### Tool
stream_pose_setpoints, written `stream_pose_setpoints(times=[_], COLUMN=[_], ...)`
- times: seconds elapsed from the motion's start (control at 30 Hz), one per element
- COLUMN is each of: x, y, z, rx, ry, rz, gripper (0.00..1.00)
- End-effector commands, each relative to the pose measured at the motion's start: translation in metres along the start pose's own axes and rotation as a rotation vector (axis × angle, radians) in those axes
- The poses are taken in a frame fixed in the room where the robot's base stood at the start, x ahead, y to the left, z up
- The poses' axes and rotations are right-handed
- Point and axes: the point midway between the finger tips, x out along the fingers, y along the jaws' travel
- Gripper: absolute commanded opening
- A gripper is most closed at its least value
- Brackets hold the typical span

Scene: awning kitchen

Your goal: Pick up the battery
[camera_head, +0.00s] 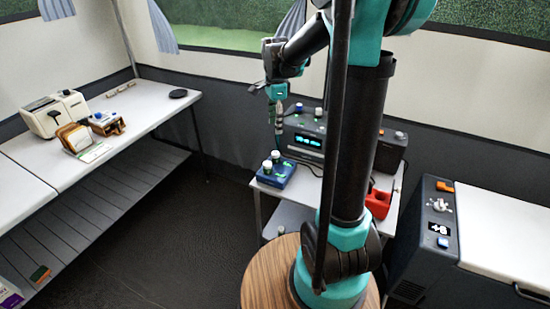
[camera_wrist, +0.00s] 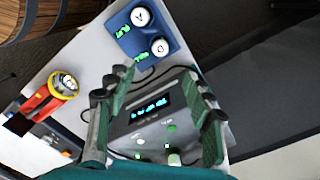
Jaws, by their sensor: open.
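A blue holder (camera_head: 284,180) on the small white table carries two upright cylinders with white round tops, which look like batteries. In the wrist view the holder (camera_wrist: 173,50) has green lettering, and the tops are marked like "A" (camera_wrist: 140,16) and "D" (camera_wrist: 159,47). I cannot tell which one the task means. My gripper (camera_head: 275,122) hangs above the table's back left, near the holder and the display unit. In the wrist view my gripper (camera_wrist: 156,92) is open, with nothing between its fingers. The holder lies beyond the fingertips, apart from them.
A grey unit (camera_head: 305,125) with a lit display and knobs stands behind the holder. A red object (camera_head: 378,203) sits at the table's right; a red-yellow one (camera_wrist: 52,98) shows in the wrist view. A long white counter (camera_head: 45,160) is left, a dark cabinet (camera_head: 425,235) right.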

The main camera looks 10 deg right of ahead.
Motion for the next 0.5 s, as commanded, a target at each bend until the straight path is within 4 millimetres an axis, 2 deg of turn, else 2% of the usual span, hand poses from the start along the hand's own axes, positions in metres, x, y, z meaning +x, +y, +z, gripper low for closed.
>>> stream_pose_setpoints(times=[0.3,0.5], x=[0.062,0.087], y=[-0.001,0.0], z=[0.0,0.0], rx=[-0.001,-0.002], ry=[0.0,0.0], rz=[-0.001,-0.001], gripper=[0.52,0.52])
